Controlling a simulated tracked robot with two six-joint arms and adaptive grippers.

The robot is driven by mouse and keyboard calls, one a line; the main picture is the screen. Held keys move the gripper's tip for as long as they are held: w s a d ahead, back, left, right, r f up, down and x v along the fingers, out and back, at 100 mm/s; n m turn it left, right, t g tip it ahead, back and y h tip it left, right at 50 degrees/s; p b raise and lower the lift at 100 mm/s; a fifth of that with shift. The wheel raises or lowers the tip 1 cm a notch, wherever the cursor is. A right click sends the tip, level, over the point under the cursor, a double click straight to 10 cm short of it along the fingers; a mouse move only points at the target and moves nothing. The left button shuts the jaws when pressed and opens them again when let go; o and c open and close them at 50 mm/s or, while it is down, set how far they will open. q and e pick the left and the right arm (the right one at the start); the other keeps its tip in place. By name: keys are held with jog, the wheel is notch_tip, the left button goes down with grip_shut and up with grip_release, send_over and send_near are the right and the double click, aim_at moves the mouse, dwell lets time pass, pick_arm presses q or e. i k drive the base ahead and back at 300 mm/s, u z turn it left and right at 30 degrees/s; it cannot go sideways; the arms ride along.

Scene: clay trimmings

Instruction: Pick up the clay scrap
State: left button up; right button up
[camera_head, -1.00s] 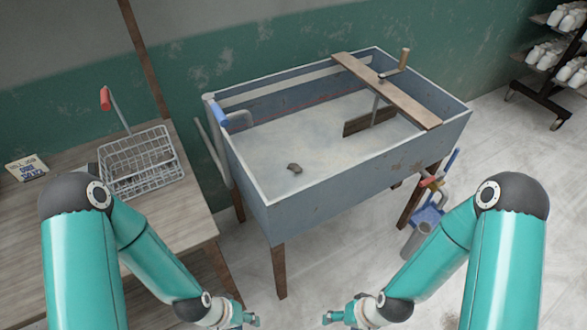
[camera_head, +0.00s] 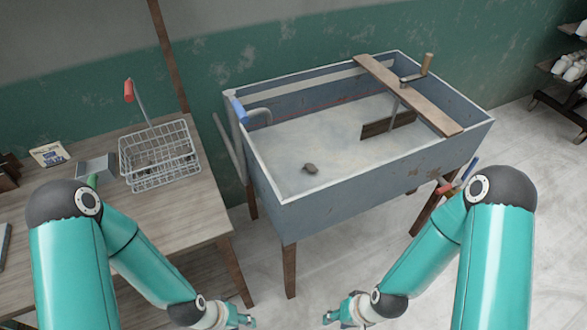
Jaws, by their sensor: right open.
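The clay scrap (camera_head: 311,169) is a small brown-grey lump. It lies on the pale floor of the blue-grey trough (camera_head: 350,199), towards the near left part. My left gripper (camera_head: 250,321) is low in the picture, in front of the trough and well apart from the scrap; it is small and partly cut by the frame, so its jaws are hard to read. My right gripper (camera_head: 330,316) is open and empty, also low and in front of the trough. Nothing hides the scrap.
A wooden board (camera_head: 408,95) with a crank handle spans the trough's right part, a paddle (camera_head: 388,125) below it. A wire basket (camera_head: 160,160) with a red-handled rod stands on the wooden table (camera_head: 190,210) at left. Pale floor lies clear in front of the trough.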

aim_at(309, 167)
jog(key=z, duration=0.15)
jog(key=i, duration=0.2)
jog(key=u, duration=2.8)
jog(key=k, duration=2.3)
jog(key=z, duration=0.95)
jog(key=i, duration=1)
jog(key=u, duration=0.05)
